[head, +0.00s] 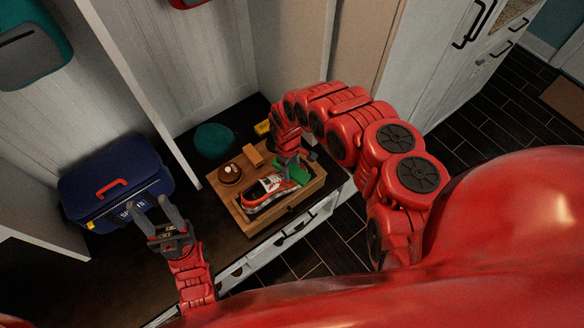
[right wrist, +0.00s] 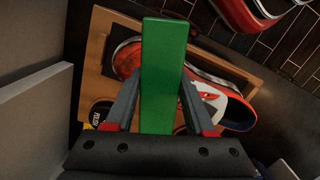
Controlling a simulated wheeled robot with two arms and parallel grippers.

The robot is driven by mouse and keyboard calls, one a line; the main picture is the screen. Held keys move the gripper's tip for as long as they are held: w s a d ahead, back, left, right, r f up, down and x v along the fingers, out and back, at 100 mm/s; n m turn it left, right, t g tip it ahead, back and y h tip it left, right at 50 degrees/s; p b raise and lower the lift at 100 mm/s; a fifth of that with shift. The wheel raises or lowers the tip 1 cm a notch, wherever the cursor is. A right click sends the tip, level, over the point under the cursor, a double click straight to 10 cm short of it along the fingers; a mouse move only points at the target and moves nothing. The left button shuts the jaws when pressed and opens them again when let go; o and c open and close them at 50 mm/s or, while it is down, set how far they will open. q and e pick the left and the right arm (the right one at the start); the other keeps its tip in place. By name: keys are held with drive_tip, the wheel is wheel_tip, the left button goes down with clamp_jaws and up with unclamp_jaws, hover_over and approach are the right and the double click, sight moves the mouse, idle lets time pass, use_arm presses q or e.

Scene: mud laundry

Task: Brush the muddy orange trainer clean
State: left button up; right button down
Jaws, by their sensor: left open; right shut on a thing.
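The orange trainer (head: 266,195), with white panels and a white sole, lies on a wooden tray (head: 246,224). Dull brownish patches show on its upper in the right wrist view (right wrist: 127,58). My right gripper (head: 287,158) is shut on a green brush (head: 297,173), over the trainer's right end in the head view. In the right wrist view the green brush (right wrist: 162,70) stands between the fingers and hides the trainer's middle; its bristles are hidden, and contact cannot be told. My left gripper (head: 152,205) is open and empty, left of the tray, in front of the blue bag.
A round brown tin (head: 230,173) and a tan block (head: 253,156) are at the tray's back. A teal round item (head: 214,140) and a yellow item (head: 262,128) lie behind it. A blue bag (head: 115,180) stands left; dark bench shows between bag and tray.

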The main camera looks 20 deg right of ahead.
drive_tip(key=shift+r, duration=0.45)
drive_tip(key=shift+w+d, duration=0.15)
drive_tip(key=shift+d, duration=0.1)
drive_tip(key=shift+d, duration=0.3)
drive_tip(key=shift+f+b, duration=0.4)
drive_tip(key=shift+f, duration=0.25)
idle(0.6)
drive_tip(key=shift+w, duration=0.15)
drive_tip(key=shift+w+a+f+b, duration=0.2)
drive_tip(key=shift+w+b, duration=0.25)
drive_tip(key=shift+b, duration=0.15)
drive_tip(key=shift+w+a+r+b, duration=0.1)
drive_tip(key=shift+w+a+b, duration=0.15)
drive_tip(key=shift+w+b, duration=0.3)
drive_tip(key=shift+w+a+b, duration=0.2)
drive_tip(key=shift+w+b, duration=0.2)
drive_tip(key=shift+w, duration=0.15)
drive_tip(key=shift+r, duration=0.15)
